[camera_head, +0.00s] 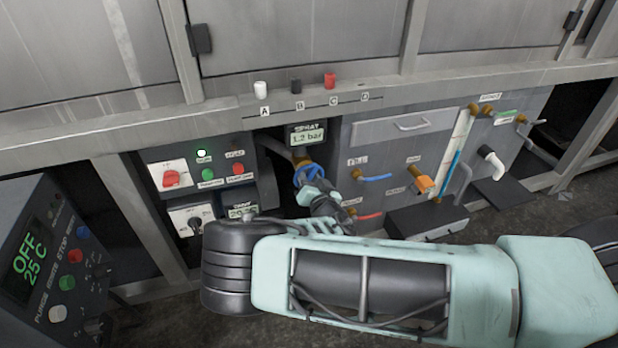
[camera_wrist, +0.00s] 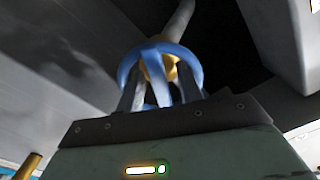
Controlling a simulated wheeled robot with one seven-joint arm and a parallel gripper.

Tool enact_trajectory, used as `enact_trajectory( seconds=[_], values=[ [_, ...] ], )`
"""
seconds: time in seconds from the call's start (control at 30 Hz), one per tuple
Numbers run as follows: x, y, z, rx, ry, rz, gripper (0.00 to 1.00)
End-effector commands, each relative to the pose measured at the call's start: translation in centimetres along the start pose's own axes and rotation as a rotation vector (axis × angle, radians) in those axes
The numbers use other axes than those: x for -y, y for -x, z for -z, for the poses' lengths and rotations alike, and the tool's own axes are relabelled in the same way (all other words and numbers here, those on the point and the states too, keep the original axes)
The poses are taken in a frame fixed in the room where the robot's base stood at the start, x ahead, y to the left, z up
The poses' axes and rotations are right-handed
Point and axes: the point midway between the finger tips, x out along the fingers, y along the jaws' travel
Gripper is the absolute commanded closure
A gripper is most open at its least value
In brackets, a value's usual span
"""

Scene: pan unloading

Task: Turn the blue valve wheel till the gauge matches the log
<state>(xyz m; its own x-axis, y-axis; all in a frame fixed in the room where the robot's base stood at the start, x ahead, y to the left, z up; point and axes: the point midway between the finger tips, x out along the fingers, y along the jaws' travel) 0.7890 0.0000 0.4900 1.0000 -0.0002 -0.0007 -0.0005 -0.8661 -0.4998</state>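The blue valve wheel (camera_head: 308,174) is on a brass valve low in the recess, below the spray gauge (camera_head: 308,137), which reads 1.2 bar. My gripper (camera_head: 316,190) is at the wheel, its tip partly hidden by my own arm. In the wrist view the wheel (camera_wrist: 160,62) fills the space at my two dark fingers (camera_wrist: 159,90). The fingers stand apart, one toward each side of the wheel, overlapping its ring. Whether they press on it does not show. No log is readable in either view.
A switch panel (camera_head: 205,168) with a red rotary switch and lit lamp is left of the wheel. A grey panel with hoses and an orange fitting (camera_head: 424,184) is at right. White, black and red pegs stand on the ledge (camera_head: 215,103) above. A control box (camera_head: 40,265) stands front left.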

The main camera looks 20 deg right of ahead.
Motion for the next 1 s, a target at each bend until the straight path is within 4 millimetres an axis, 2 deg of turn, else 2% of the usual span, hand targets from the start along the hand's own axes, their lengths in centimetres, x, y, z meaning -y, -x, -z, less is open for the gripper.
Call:
enact_trajectory(
  seconds=[0.1,0.23,0.67,1.0],
  values=[
    [0.00,0.02,0.01,0.000,0.000,0.000,0.64],
    [0.00,0.03,0.02,0.000,0.000,0.000,1.00],
    [-0.04,-0.05,0.23,-0.001,0.029,-0.003,1.00],
    [0.03,-0.09,0.22,-0.004,0.233,-0.002,1.00]
  ],
)
